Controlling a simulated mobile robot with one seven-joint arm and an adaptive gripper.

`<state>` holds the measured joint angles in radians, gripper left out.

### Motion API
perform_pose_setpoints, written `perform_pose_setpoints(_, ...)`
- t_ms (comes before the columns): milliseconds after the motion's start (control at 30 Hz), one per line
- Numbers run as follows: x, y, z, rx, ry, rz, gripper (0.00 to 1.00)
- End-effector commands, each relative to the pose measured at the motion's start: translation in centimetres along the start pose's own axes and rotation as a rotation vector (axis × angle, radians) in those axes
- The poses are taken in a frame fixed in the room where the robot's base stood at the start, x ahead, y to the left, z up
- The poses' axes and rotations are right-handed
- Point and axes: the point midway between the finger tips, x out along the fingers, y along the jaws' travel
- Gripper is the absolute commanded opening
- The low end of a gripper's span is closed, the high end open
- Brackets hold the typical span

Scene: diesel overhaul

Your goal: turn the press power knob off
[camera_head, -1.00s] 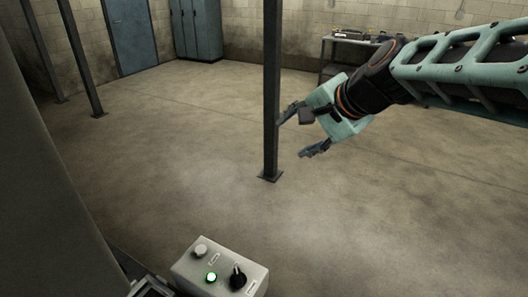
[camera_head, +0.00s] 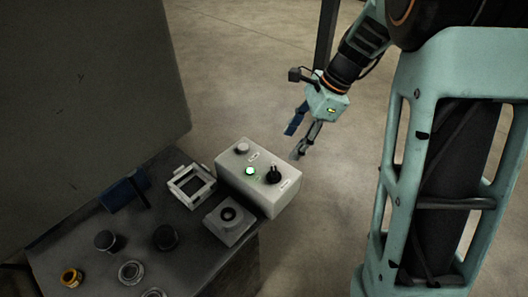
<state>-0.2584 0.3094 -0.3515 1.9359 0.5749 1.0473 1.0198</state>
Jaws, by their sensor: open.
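The press control box (camera_head: 257,178) is a pale grey box on the right end of a dark bench. On its top are a light round button (camera_head: 242,148), a lit green lamp (camera_head: 250,171) and a black knob (camera_head: 274,174) with a small label beside it. My gripper (camera_head: 293,142) is open and empty. It appears above and beyond the box's far right side, its fingers pointing down and to the left. It looks apart from the knob; the exact height gap cannot be told.
The dark bench (camera_head: 75,241) holds a white square frame (camera_head: 192,185), a grey block with a black ring (camera_head: 230,219), several round parts and a blue piece (camera_head: 124,193). A large dark panel (camera_head: 85,90) stands at left. A post (camera_head: 326,35) rises behind my gripper. Open floor lies beyond.

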Motion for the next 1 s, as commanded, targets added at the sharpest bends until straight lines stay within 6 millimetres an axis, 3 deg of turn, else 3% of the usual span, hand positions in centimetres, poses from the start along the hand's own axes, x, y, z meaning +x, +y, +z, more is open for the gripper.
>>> perform_pose_setpoints(267, 2.8, 0.8, -0.3, 0.029, -0.006, 0.035, 0.52)
perform_pose_setpoints(500, 7.5, 0.9, -0.2, 0.029, -0.006, 0.034, 0.52)
perform_pose_setpoints(700, 10.3, 0.9, -0.2, 0.027, -0.005, 0.032, 0.52)
perform_pose_setpoints(1000, 11.4, 0.9, -0.2, 0.027, -0.005, 0.029, 0.52)
